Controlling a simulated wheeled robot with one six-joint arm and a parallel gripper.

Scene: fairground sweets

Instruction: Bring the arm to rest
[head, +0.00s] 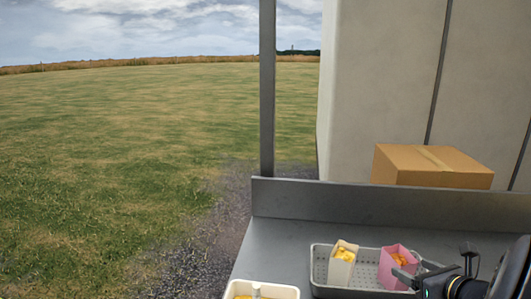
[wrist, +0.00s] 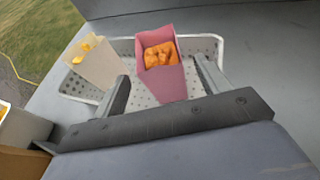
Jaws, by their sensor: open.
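My gripper (wrist: 160,95) is open in the wrist view, its two fingers apart on either side of the near part of a pink carton (wrist: 166,84). The pink carton holds orange pieces and stands in a grey perforated tray (wrist: 205,45). I cannot tell whether the fingers touch it. In the head view my arm comes in from the lower right, with the gripper (head: 412,277) beside the pink carton (head: 390,272). A cream carton (head: 341,268) with yellow pieces stands to the left in the same tray (head: 319,268).
A cream tub (head: 262,289) with yellow contents is at the counter's front edge. The grey counter (head: 285,235) has a raised back edge (head: 400,209). A cardboard box (head: 432,167) stands behind it, and a post (head: 267,100) rises at the left. The counter left of the tray is clear.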

